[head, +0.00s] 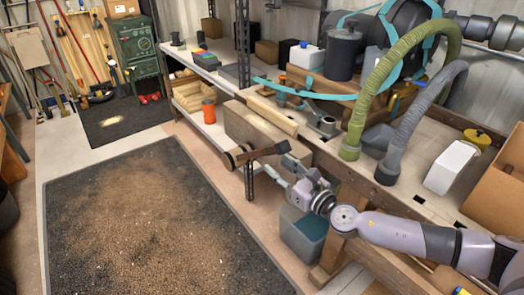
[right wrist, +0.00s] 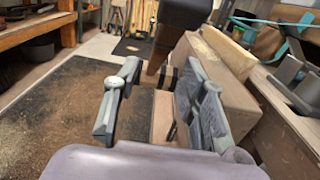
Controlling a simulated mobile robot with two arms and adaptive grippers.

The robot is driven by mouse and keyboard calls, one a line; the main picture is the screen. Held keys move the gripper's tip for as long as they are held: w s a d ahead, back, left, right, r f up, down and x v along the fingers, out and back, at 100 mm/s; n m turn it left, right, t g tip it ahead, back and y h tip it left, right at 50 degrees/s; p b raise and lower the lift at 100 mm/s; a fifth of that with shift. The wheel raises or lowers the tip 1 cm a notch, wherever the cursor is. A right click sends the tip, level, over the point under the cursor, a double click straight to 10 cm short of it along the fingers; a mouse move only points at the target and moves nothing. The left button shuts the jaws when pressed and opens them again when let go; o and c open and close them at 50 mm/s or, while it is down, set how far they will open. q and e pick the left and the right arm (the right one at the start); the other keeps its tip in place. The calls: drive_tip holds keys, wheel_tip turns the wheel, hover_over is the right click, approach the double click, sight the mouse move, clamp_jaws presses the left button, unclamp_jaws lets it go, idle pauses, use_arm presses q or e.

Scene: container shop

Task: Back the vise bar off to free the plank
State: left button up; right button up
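The vise bar (head: 262,152) is a dark brown bar in front of the bench in the head view; its dark end also shows at the top of the right wrist view (right wrist: 188,14). The plank (head: 274,115) is pale wood and lies behind the broad brown vise jaw (head: 250,128); it also shows in the right wrist view (right wrist: 228,50). My right gripper (head: 281,168) is just below and right of the bar. In the right wrist view, its fingers (right wrist: 150,76) are apart with nothing gripped between them. My left gripper is out of view.
The workbench (head: 415,195) carries hoses, a white container (head: 452,167) and a dark cylinder (head: 342,54). A teal-topped bin (head: 305,235) stands under my right arm. An orange cup (head: 208,111) sits on the low shelf.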

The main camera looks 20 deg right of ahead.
sight(262, 153)
drive_tip(key=x, duration=0.8)
drive_tip(key=shift+w, duration=0.15)
clamp_jaws()
idle(0.6)
